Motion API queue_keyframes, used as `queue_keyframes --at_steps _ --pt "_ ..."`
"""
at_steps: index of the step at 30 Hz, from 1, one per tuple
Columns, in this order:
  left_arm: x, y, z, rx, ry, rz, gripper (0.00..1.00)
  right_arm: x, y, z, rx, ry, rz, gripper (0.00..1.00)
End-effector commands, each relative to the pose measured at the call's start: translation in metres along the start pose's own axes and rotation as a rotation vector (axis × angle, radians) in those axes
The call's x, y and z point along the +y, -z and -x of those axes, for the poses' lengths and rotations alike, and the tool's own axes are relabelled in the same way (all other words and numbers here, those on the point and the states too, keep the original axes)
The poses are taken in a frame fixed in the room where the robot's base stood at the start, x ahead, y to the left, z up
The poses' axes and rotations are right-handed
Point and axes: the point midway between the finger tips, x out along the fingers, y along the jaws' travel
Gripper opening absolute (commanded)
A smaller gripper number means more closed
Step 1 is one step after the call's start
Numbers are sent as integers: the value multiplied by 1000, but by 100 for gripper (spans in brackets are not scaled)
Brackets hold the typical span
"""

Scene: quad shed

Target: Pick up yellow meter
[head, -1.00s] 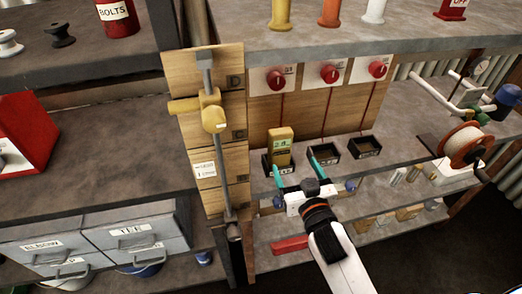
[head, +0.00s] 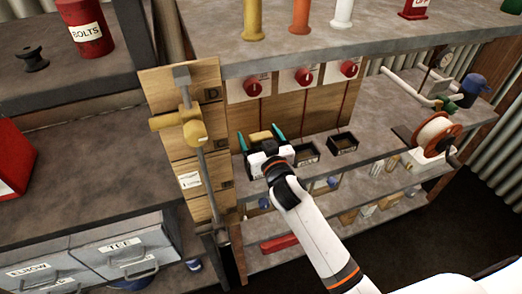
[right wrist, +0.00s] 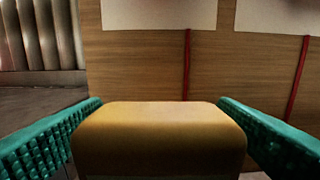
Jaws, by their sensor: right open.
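The yellow meter (head: 260,136) stands on the middle shelf in front of the wooden back panel. In the head view most of it is hidden behind my right gripper, and only its top shows. In the right wrist view its rounded yellow top (right wrist: 160,130) lies between the two green fingers. My right gripper (head: 262,140) is open, with one finger on each side of the meter. In the wrist view a gap shows beside the right finger; at the left finger the gap is narrow. My left gripper is not in view.
Two small black trays (head: 343,143) stand to the right on the same shelf. Red knobs (head: 303,77) sit on white plates above. A wooden post with a yellow valve (head: 190,128) stands close on the left. A cable reel (head: 437,135) is at the right.

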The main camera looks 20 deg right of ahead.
Motion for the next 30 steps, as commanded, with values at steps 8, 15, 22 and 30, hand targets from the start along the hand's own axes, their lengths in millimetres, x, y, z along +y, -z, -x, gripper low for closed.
queue_keyframes --at_steps 8,15,22,30 --pt "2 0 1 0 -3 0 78 0 1 -6 1 -1 -1 82" --pt "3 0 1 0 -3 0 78 0 1 -6 1 -1 -1 47" --pt "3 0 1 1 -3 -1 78 0 0 -6 -1 -1 0 15" --pt "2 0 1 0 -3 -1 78 0 -3 -6 -1 -1 0 15"
